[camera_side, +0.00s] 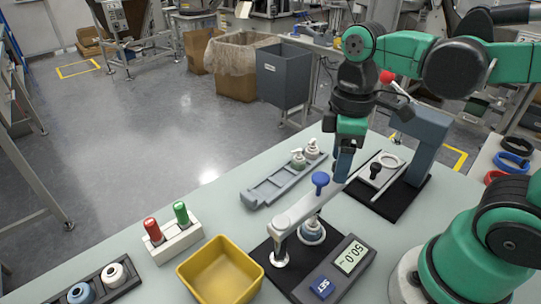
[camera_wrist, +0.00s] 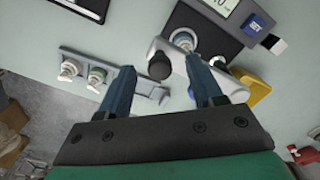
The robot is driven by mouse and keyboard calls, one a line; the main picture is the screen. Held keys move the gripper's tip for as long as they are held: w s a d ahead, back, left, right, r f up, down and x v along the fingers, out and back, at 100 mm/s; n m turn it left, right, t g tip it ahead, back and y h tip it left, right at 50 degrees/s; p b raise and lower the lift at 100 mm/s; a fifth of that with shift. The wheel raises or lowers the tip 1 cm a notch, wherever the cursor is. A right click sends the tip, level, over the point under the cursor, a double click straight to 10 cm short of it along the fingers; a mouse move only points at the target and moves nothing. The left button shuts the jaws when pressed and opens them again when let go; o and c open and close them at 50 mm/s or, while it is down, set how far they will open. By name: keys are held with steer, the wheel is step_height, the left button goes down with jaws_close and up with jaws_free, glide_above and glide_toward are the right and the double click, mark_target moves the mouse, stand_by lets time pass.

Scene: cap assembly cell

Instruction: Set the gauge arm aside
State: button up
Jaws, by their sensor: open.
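The gauge arm (camera_side: 297,211) is a light grey bar pivoted on a post over the black gauge base, with a blue knob (camera_side: 320,181) standing on it. Its far end lies near my gripper (camera_side: 344,172). A white and blue round part (camera_side: 311,233) sits below the bar. In the wrist view the bar (camera_wrist: 215,78) runs across in front of my open gripper (camera_wrist: 160,66). A dark round piece (camera_wrist: 159,67) at the bar's end shows between the fingers. I cannot tell whether either finger touches it.
The gauge display (camera_side: 350,257) and blue SET button (camera_side: 322,287) are beside the bar. A yellow bin (camera_side: 220,272), a block with red and green pieces (camera_side: 175,243) and a grey tray with pump heads (camera_side: 272,187) stand around. A grey fixture with a black knob (camera_side: 375,171) is close behind my gripper.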

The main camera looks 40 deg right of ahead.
jaws_close()
stand_by(1.4)
